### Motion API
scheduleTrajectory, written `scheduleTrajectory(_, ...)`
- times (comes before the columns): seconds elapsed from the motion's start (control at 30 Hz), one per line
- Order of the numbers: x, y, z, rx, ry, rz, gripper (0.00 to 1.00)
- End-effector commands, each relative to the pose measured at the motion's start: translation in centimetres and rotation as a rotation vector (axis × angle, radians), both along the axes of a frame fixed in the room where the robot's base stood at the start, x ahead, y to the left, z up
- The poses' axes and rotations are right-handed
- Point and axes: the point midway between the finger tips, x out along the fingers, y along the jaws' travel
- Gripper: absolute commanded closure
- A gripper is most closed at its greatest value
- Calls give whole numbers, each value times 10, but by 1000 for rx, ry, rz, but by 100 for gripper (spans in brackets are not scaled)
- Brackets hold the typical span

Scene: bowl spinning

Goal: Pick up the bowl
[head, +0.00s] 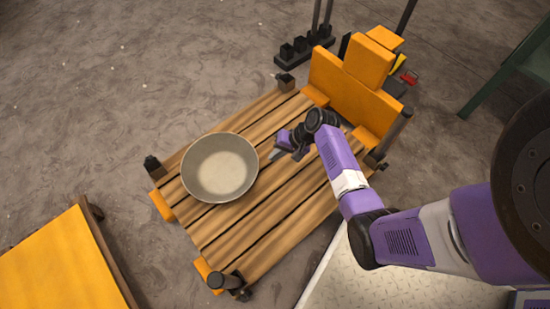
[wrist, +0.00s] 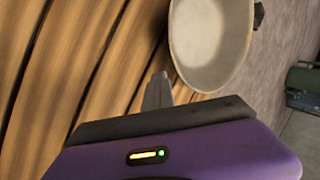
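A round, pale grey-beige bowl (head: 219,168) stands upright on a slatted wooden platform (head: 290,192), near its left end. It looks empty. My gripper (head: 274,156) is over the platform just right of the bowl, apart from its rim in the head view. In the wrist view the bowl (wrist: 208,40) is at the top right, cut off by the frame edge. A grey fingertip of my gripper (wrist: 160,77) shows close to the bowl's rim there. Nothing is visible in the gripper. The finger gap cannot be made out in either view.
The platform has dark corner posts (head: 285,80) and orange boards (head: 350,88) at its upper right end. A yellow-orange surface (head: 55,265) is at lower left. A green frame (head: 515,65) is at upper right. Bare grey floor (head: 130,80) lies beyond the bowl.

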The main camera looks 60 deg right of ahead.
Motion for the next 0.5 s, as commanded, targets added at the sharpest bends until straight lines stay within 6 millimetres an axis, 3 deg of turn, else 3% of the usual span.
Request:
scheduleTrajectory(0.03, 1, 0, 22, -2, -2, 2, 100)
scheduleTrajectory(0.2, 1, 0, 61, -2, -2, 2, 100)
scheduleTrajectory(0.5, -1, 0, 101, 0, 3, 2, 100)
